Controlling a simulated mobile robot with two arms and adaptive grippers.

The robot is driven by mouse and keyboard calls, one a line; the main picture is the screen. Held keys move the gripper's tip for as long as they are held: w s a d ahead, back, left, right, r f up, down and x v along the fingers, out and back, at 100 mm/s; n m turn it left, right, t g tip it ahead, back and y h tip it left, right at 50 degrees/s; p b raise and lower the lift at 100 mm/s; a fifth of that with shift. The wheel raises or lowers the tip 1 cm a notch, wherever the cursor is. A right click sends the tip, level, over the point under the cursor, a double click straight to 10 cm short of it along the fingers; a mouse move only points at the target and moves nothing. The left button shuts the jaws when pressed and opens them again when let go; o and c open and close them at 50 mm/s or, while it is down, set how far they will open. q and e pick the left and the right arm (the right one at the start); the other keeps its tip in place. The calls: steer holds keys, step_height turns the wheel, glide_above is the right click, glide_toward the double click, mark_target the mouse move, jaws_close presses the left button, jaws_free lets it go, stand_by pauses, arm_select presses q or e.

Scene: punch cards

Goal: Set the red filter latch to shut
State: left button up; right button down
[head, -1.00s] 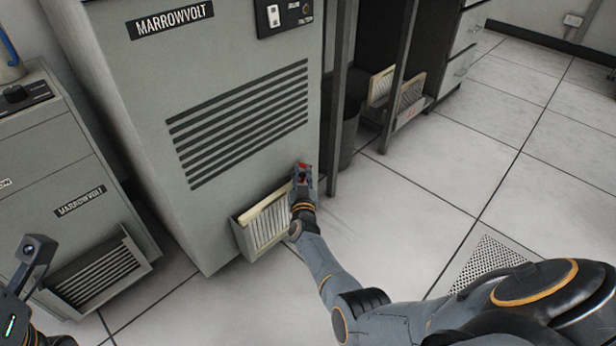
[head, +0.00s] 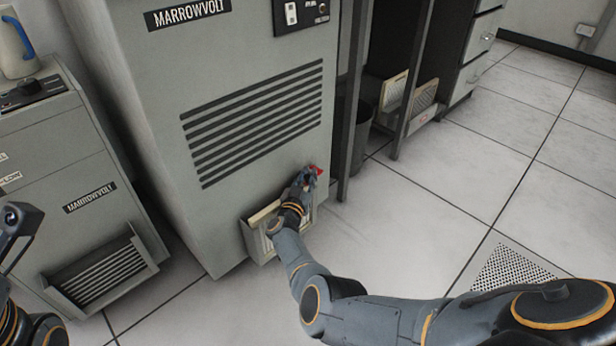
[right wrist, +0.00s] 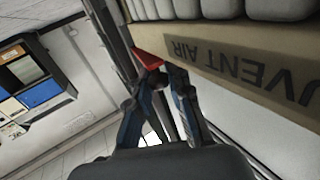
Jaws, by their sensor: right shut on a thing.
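The red filter latch (head: 317,170) is on the lower right front of the tall grey MARROWVOLT cabinet (head: 160,120). It also shows in the right wrist view (right wrist: 148,60), as a small red piece at the fingertips. My right gripper (head: 309,178) is shut on the latch and covers part of it; its fingers also show in the right wrist view (right wrist: 160,78). A cream-framed filter (head: 262,215) sits in the holder below, partly hidden by my right arm. My left gripper (head: 14,228) shows only in part at the left edge; its jaw state is unclear.
A lower grey cabinet (head: 60,160) with a slatted vent stands at the left, a mug (head: 18,50) on top. A dark bin (head: 360,125) and an open rack with more filters (head: 393,92) stand right of the tall cabinet. The tiled floor (head: 430,190) at right is clear.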

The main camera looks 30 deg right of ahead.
steer(key=c, duration=1.4)
jaws_free()
steer(key=shift+a, duration=0.1)
steer(key=shift+o, duration=0.6)
